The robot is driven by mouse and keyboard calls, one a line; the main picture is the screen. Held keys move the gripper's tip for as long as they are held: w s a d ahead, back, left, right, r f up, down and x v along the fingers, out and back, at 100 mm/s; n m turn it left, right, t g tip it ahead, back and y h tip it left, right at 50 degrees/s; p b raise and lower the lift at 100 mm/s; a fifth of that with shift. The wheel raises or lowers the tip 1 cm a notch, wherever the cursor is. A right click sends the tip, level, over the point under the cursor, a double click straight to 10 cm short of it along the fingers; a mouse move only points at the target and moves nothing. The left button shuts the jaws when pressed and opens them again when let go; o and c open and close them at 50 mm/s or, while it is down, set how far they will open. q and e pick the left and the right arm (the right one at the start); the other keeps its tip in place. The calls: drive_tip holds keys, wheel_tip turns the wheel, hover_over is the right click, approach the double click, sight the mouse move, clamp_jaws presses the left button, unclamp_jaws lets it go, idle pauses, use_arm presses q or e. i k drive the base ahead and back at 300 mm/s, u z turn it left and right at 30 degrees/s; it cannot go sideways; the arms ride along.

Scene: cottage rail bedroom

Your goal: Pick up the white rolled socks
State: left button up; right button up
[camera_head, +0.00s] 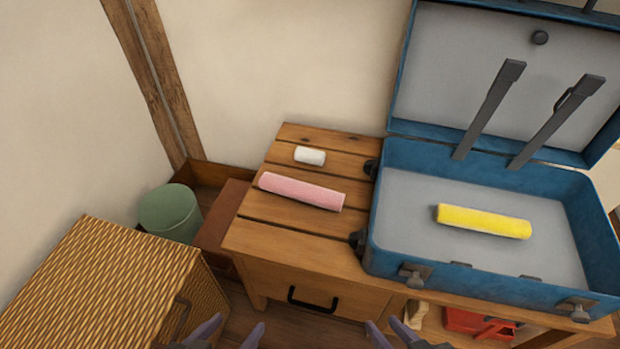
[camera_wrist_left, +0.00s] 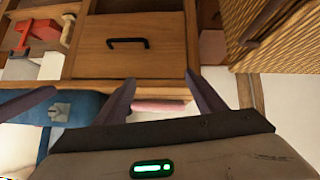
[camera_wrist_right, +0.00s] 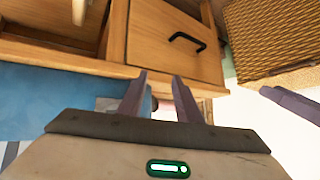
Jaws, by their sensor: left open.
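The white rolled socks (camera_head: 310,155) are a small short white roll. They lie on the slatted wooden bench top (camera_head: 262,240), near its back edge. My left gripper (camera_head: 230,336) is at the bottom of the head view, in front of the bench and well short of the socks. It is open and empty; its fingers also show apart in the left wrist view (camera_wrist_left: 163,90). My right gripper (camera_head: 390,336) is further right along the bottom edge. Its fingers stand apart with nothing between them in the right wrist view (camera_wrist_right: 158,85).
A pink roll (camera_head: 300,191) lies in front of the socks. To the right, an open blue suitcase (camera_head: 400,262) holds a yellow roll (camera_head: 484,221). A wicker chest (camera_head: 100,285) and a green bin (camera_head: 170,212) stand left. A drawer with a black handle (camera_head: 312,302) is below the bench top.

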sight(304, 154)
drive_tip(key=u, duration=0.6)
drive_tip(key=k, duration=0.1)
drive_tip(key=u, duration=0.1)
drive_tip(key=i, duration=0.5)
drive_tip(key=u, duration=0.05)
